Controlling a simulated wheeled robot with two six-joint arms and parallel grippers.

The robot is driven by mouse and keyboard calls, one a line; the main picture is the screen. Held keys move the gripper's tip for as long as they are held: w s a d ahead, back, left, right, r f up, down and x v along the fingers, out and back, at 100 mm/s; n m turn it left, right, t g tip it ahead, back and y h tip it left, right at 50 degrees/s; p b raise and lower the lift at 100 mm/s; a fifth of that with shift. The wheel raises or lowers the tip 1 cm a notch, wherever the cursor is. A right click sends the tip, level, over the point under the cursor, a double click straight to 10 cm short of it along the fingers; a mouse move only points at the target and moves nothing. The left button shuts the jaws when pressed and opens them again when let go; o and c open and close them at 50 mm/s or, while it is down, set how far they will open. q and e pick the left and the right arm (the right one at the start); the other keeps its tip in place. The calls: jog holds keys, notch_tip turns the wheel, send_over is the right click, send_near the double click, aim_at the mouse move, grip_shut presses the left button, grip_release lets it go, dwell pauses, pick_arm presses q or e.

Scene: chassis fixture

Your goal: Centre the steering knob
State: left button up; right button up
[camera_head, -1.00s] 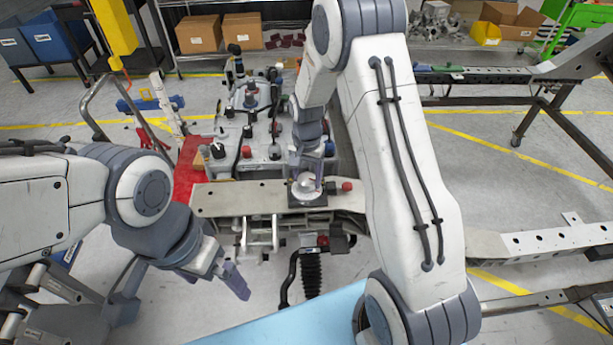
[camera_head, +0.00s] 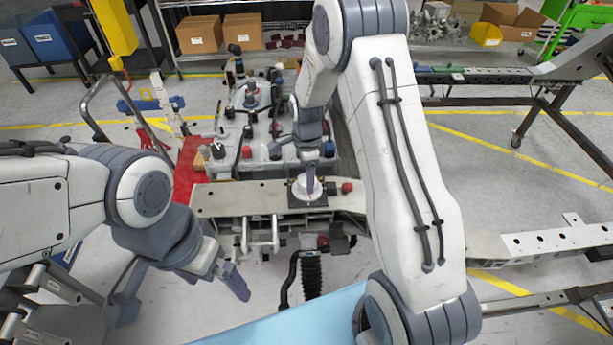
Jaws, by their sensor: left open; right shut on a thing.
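The steering knob (camera_head: 300,187) is a round, pale silver piece on a dark square base on the beige crossbeam of the chassis fixture. My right gripper (camera_head: 308,188) reaches down onto it from above and is shut on it, with one purple-grey finger across the front of the knob. The far finger and part of the knob are hidden. The knob's mark or exact angle is too small to tell. My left gripper (camera_head: 236,280) is open and empty, low in front of the crossbeam and apart from it.
The crossbeam (camera_head: 240,199) carries a red knob (camera_head: 347,186) just right of the steering knob. A grey machine block (camera_head: 262,160) with several caps stands behind. A black ribbed boot (camera_head: 311,275) hangs below. A light blue surface (camera_head: 300,322) lies in front.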

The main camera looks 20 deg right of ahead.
jog(key=shift+w+r+m, duration=0.1)
jog(key=shift+m, duration=0.8)
jog(key=o, duration=1.4)
notch_tip(320, 180, up, 10)
jog(key=shift+r+b, duration=0.2)
jog(key=shift+b, duration=0.75)
